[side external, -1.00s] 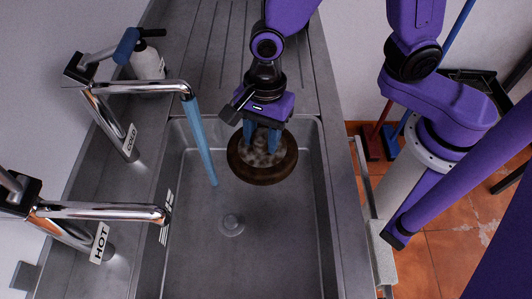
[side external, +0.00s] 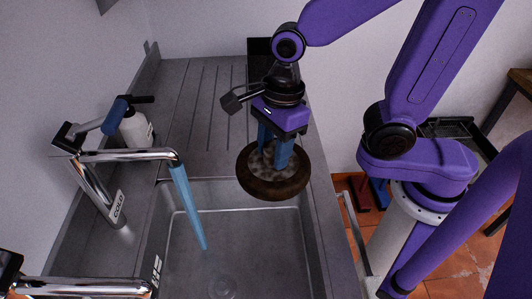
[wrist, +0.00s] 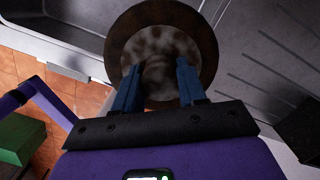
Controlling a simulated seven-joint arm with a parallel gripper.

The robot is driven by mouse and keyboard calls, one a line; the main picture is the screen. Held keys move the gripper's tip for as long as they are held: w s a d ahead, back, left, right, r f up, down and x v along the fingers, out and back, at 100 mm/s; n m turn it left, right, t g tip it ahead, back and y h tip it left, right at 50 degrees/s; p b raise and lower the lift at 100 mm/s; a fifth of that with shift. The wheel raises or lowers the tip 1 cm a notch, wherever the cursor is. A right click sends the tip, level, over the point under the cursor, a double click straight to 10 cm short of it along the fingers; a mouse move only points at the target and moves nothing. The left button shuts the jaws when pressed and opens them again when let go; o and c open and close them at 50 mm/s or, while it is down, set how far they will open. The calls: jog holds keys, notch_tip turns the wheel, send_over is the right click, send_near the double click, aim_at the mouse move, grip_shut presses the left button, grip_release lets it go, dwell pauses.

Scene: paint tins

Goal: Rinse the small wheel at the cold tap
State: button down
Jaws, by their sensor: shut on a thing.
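The small wheel (side external: 272,191) is a round brown disc with a mottled pale and dark middle. My gripper (side external: 274,150) is shut on its middle from above, with both blue fingers at the hub. The wheel hangs at the back right of the sink, apart from the water. In the wrist view the wheel (wrist: 152,18) lies beyond my fingers, its hub partly hidden by them. The cold tap (side external: 125,155), a chrome spout with a blue-ended lever and a COLD label, stands left. A blue water stream (side external: 188,205) falls from it into the sink.
The steel sink (side external: 240,240) has a drain (side external: 222,287) at the front. A hot tap (side external: 80,288) shows at lower left. A pale bottle (side external: 136,128) stands behind the cold tap. The grooved drainboard (side external: 205,105) behind is clear. A green block (wrist: 20,138) shows in the wrist view.

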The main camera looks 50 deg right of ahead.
jog(key=w+a+f, duration=0.2)
jog(key=w+a, duration=0.7)
jog(key=w, duration=0.1)
jog(key=shift+w+a+f, duration=0.15)
jog(key=shift+a+f, duration=0.05)
jog(key=shift+f, duration=0.15)
dwell(0.7)
jog(key=shift+w+d, duration=0.1)
dwell(0.6)
jog(key=shift+w+d, duration=0.3)
jog(key=shift+d, duration=0.05)
jog(key=shift+s+a, duration=0.1)
jog(key=shift+s+a, duration=0.3)
jog(key=shift+a, duration=0.05)
jog(key=shift+s, duration=0.1)
dwell(0.4)
